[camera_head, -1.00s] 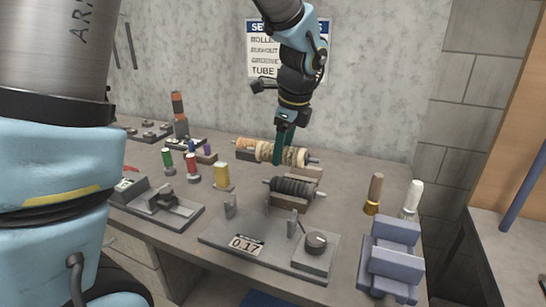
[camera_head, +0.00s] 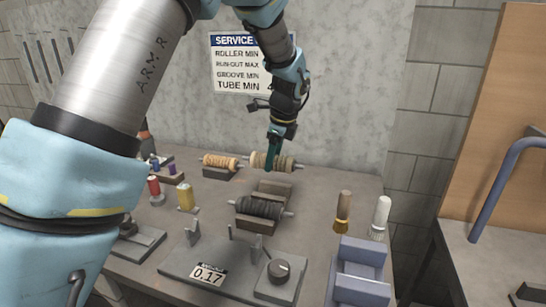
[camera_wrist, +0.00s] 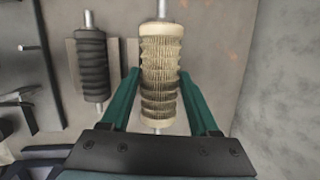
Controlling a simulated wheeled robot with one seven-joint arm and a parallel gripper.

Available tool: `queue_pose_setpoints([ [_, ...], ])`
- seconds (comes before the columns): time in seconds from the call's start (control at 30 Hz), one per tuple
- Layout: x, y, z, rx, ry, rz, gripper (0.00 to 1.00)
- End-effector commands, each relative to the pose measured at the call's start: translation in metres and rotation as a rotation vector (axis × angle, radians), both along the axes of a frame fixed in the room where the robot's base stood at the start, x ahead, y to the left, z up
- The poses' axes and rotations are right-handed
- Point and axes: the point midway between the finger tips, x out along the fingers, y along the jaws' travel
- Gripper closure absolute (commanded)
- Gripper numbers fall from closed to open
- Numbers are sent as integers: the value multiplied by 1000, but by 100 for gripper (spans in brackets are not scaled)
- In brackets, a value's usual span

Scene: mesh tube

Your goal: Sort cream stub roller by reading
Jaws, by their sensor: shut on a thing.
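The cream stub roller (camera_wrist: 160,72), ribbed with a metal shaft, is between the green fingers of my gripper (camera_wrist: 158,100) in the wrist view. My gripper (camera_head: 273,160) is shut on this cream roller (camera_head: 285,163) in the head view, toward the back of the bench, above or near a brown cradle (camera_head: 276,189). A gauge (camera_head: 230,268) at the front reads 0.17. A dark ribbed roller (camera_head: 259,207) rests in a cradle in front; it also shows in the wrist view (camera_wrist: 92,65). A tan roller (camera_head: 220,161) rests on a cradle at the left.
A service sign (camera_head: 240,62) hangs on the wall, partly hidden by my arm. A blue-grey rack (camera_head: 359,272) stands at the front right. A wooden-handled tool (camera_head: 343,211) and a white-handled one (camera_head: 380,215) stand behind it. Red (camera_head: 154,189) and yellow (camera_head: 186,196) items stand at the left.

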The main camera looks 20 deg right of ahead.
Motion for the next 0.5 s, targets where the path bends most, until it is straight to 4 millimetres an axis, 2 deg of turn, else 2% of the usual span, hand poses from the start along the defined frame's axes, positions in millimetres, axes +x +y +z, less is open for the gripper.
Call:
queue_pose_setpoints([
  [0.1,0,0,-16,0,-1,-1,100],
  [0.5,0,0,-49,0,0,0,100],
])
